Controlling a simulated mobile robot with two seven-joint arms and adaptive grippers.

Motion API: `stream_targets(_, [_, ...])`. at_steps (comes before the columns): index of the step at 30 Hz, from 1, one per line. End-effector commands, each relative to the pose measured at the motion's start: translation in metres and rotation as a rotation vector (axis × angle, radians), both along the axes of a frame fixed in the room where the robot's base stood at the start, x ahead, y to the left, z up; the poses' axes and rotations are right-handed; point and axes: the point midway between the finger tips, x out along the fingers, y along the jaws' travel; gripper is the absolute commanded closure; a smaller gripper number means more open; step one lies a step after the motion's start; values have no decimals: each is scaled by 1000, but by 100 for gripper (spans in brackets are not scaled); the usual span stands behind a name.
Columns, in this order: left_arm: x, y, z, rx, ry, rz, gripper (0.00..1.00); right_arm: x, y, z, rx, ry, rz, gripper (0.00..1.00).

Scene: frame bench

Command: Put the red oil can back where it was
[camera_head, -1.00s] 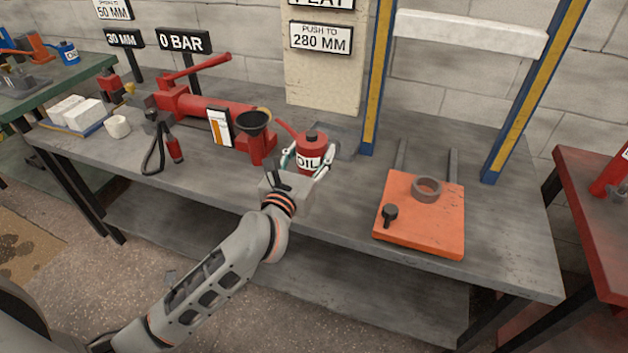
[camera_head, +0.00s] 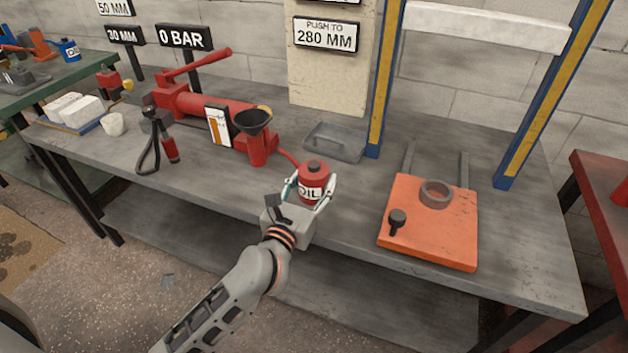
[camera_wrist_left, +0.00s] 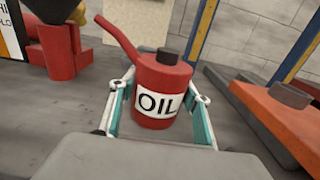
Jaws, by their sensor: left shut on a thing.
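The red oil can (camera_head: 313,178) has a black cap, a white OIL label and a spout pointing up and left. My left gripper (camera_head: 312,191) is shut on the can, one finger on each side. The can is upright near the front edge of the grey bench; I cannot tell whether its base touches the top. In the left wrist view, the can (camera_wrist_left: 160,92) stands between the fingers of the gripper (camera_wrist_left: 162,118). A shallow grey tray (camera_head: 334,142) lies empty behind the can. My right gripper is not in view.
A black funnel on a red stand (camera_head: 255,140) and the red pump (camera_head: 200,108) are to the left. An orange plate (camera_head: 432,232) with a grey ring (camera_head: 436,193) and black knob lies to the right, by the blue and yellow frame (camera_head: 388,75). Bare bench (camera_head: 360,190) lies between.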

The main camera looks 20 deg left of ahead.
Motion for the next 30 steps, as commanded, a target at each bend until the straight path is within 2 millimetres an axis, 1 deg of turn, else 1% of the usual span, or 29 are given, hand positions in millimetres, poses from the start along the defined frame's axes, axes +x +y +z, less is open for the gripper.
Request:
stream_targets(4, [0, 0, -4, 1, -1, -1, 88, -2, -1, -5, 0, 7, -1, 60])
stream_targets(5, [0, 0, -4, 0, 1, 0, 45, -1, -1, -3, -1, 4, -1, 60])
stream_targets(6, [0, 0, -3, 0, 0, 0, 36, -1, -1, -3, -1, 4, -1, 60])
stream_targets(16, [0, 0, -3, 0, 0, 0, 36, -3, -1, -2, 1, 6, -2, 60])
stream_targets(19, [0, 0, 4, 0, -3, 0, 36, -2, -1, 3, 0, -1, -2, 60])
stream_targets(23, [-17, 0, 0, 1, 2, -1, 36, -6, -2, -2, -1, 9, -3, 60])
stream_targets(30, [-66, 2, -1, 0, 3, -1, 36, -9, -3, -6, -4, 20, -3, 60])
